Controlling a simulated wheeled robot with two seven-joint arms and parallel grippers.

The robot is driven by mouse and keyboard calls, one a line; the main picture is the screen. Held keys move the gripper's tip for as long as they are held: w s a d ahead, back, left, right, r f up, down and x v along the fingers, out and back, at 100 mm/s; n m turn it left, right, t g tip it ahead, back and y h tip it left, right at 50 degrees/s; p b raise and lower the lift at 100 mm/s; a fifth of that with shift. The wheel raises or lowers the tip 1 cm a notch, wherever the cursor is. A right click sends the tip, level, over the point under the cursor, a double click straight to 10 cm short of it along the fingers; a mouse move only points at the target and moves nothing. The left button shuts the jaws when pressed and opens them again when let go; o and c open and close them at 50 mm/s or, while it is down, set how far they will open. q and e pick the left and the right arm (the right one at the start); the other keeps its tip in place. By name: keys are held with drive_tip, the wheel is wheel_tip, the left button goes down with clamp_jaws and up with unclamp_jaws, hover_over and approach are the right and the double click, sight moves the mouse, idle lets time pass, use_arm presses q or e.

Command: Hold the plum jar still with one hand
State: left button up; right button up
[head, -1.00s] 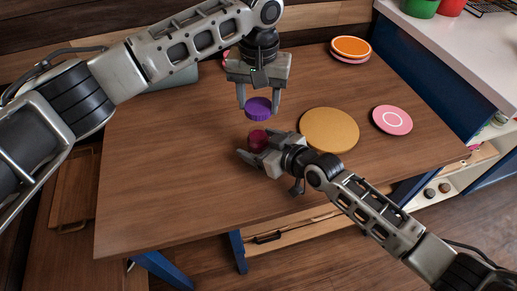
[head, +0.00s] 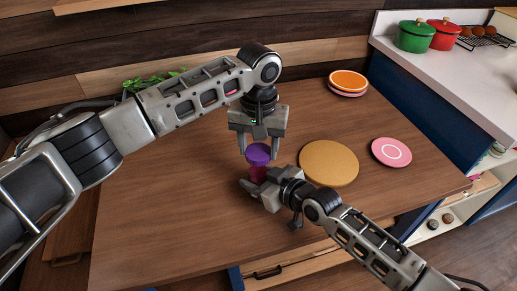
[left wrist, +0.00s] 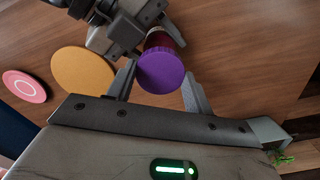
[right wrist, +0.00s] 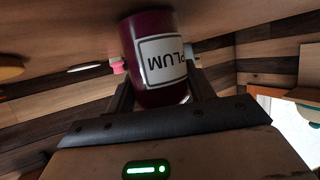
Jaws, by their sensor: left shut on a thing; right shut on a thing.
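The plum jar (head: 257,174), dark red with a white PLUM label, stands on the wooden table. My right gripper (head: 256,180) is shut around its body. In the right wrist view the jar (right wrist: 150,85) sits between the fingers, its label upside down in the picture. My left gripper (head: 258,156) points down above it, shut on the purple lid (head: 258,151). In the left wrist view the lid (left wrist: 161,72) overlaps the jar's end (left wrist: 158,40). I cannot tell whether lid and jar touch. The jar's rim is hidden under the lid in the head view.
A round tan board (head: 329,163) lies close right of my right gripper, with a pink plate (head: 391,152) beyond it. Orange and pink plates (head: 348,80) are at the back right. Green (head: 416,36) and red (head: 446,34) pots stand on the white counter.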

sight(257, 167)
use_arm(q)
drive_tip(key=shift+f, duration=0.9)
drive_tip(key=shift+f, duration=0.9)
drive_tip(key=shift+f, duration=0.35)
drive_tip(key=shift+s+f, duration=0.1)
drive_tip(key=shift+f, duration=0.25)
drive_tip(key=shift+a+f, duration=0.15)
drive_tip(key=shift+f, duration=0.1)
drive_tip(key=shift+r, duration=0.25)
